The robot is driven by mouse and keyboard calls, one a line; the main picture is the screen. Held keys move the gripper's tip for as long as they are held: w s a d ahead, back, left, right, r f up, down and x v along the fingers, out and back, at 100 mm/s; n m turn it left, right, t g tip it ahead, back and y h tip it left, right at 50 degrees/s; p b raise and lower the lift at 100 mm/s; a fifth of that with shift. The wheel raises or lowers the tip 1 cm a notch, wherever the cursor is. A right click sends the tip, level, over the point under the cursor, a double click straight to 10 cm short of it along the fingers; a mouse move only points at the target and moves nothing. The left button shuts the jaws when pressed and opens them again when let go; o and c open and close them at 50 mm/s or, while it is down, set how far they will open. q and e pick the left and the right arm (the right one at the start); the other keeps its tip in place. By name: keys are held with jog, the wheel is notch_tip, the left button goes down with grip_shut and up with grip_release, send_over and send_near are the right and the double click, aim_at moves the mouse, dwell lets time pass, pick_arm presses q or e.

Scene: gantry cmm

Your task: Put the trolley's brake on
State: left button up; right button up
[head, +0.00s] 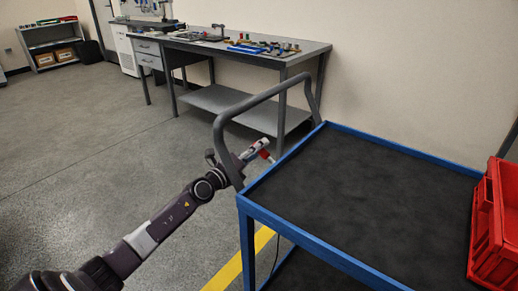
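The trolley has a blue frame (335,258), a black top (350,193) and a grey tube handle (258,97) at its left end. My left arm reaches in from the lower left. Its gripper (260,150) is beside the handle's near lower end, just off the trolley's left edge. A small red part (266,156) shows at the fingertips; it may be the brake lever, but I cannot tell. Whether the fingers touch or hold it is too small to make out. The trolley's wheels are out of view. My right gripper is not in view.
Red bins (494,225) stand at the trolley's right end. A workbench (240,48) with small parts and tools stands behind, against the wall. A shelf (50,45) with boxes is at the far left. A yellow floor line (238,262) runs beside the trolley. The left floor is clear.

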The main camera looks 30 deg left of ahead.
pick_arm(q)
grip_shut()
jog(key=shift+f, duration=0.15)
notch_tip(320, 180, down, 10)
jog(key=n+b, duration=0.1)
jog(key=n, duration=1)
jog(key=shift+n, duration=0.4)
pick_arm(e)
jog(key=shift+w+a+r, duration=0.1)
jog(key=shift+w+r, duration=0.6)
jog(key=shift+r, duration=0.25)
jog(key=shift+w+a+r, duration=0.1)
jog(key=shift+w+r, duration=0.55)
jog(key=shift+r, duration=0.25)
pick_arm(q)
jog(key=shift+d, duration=0.15)
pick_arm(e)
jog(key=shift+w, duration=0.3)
pick_arm(q)
jog(key=shift+o, duration=1.7)
grip_release()
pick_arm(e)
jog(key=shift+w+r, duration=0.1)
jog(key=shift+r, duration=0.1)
